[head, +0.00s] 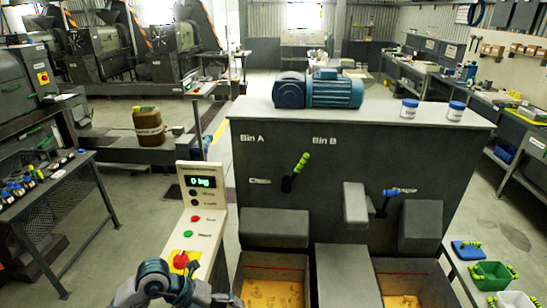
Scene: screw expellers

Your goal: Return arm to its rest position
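Part of my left arm, with what looks like its gripper (158,282), shows at the bottom left edge of the head view. It is in front of the control panel (203,225), near the red knob on its yellow plate (181,260). Its fingers are not clear enough to tell open from shut, and I see nothing held in it. My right arm and gripper are not in view.
A grey machine (330,150) labelled Bin A and Bin B fills the middle, with a green-handled lever (297,172) and a blue-handled lever (388,198). Two open bins (272,280) (400,285) sit below. A table with bottles (40,185) stands left.

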